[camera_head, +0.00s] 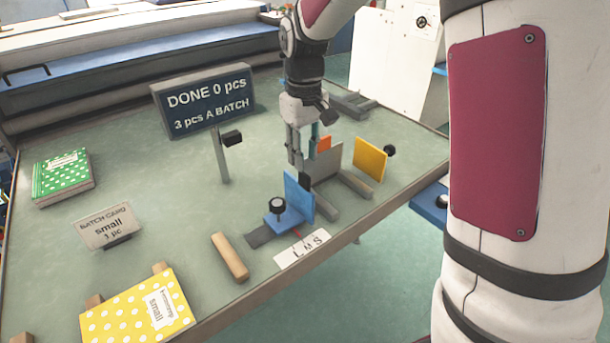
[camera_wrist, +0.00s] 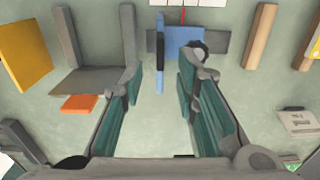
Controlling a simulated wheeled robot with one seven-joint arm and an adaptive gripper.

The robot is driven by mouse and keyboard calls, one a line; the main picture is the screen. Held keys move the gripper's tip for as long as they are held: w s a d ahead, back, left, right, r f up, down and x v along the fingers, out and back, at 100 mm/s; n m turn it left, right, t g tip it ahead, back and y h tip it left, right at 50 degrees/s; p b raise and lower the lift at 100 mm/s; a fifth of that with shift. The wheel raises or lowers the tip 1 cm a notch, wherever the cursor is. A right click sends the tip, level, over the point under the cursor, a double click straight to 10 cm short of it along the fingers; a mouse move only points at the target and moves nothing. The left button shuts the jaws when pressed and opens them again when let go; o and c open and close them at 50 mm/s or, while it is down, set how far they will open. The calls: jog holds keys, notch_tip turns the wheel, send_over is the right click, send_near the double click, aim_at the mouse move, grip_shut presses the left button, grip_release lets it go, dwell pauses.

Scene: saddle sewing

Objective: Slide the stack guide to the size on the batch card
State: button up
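The blue stack guide (camera_head: 290,220), an upright plate on a block with a black knob, sits on a dark rail by the table's front edge. Its red pointer line lies near the L and M end of the white L M S scale (camera_head: 303,250); the exact mark is hard to tell. The batch card (camera_head: 108,228) reads "small". My gripper (camera_head: 303,158) is open and empty, behind and above the guide. In the wrist view the guide (camera_wrist: 184,40) lies ahead of my open fingers (camera_wrist: 156,88), its plate pointing between them.
A grey stop frame (camera_head: 328,165) stands right of the guide, with a yellow plate (camera_head: 370,158) beyond. A wooden bar (camera_head: 230,257) lies left. A sign (camera_head: 205,100) reads "DONE 0 pcs". Green booklets (camera_head: 63,176) and a yellow "small" booklet (camera_head: 138,310) lie left.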

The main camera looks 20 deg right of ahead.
aim_at(305, 173)
notch_tip(305, 173, down, 7)
jog(key=shift+f+p, duration=0.1)
jog(key=shift+p, duration=0.35)
jog(key=shift+c, duration=0.5)
grip_shut()
